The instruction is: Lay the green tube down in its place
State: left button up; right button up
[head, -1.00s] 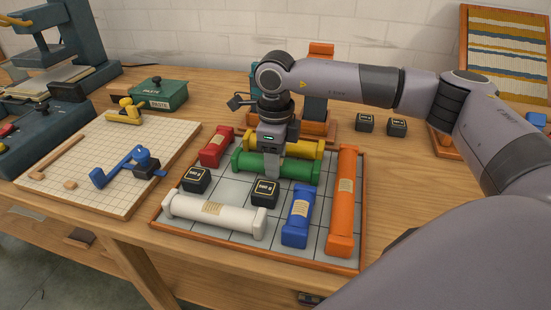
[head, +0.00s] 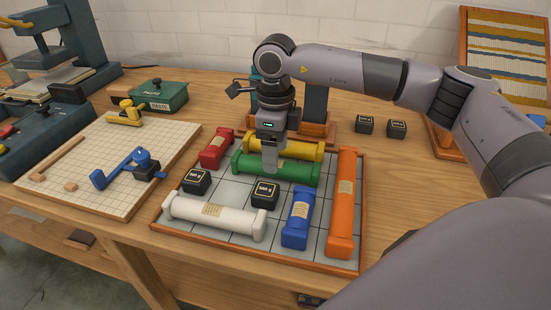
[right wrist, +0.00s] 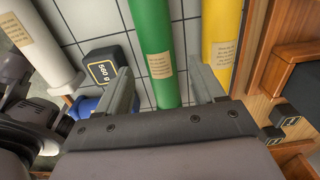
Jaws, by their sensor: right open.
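The green tube (head: 290,169) lies flat on the gridded tray (head: 232,240), in front of the yellow tube (head: 297,149). It also shows in the right wrist view (right wrist: 157,50), running up from between the fingers. My right gripper (head: 271,168) is over the green tube, pointing down. In the right wrist view its two fingers (right wrist: 165,92) stand apart on either side of the tube, with gaps to it. How far the fingertips are above the tray is hard to tell. My left gripper is not in view.
The tray also holds a red tube (head: 217,147), a white tube (head: 214,216), a blue tube (head: 298,217), an orange tube (head: 344,205) and two black weights (head: 265,194) (head: 196,180). A cutting board (head: 90,190) lies to the left. Bare table shows at right.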

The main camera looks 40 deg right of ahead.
notch_tip(320, 180, up, 9)
dwell(0.8)
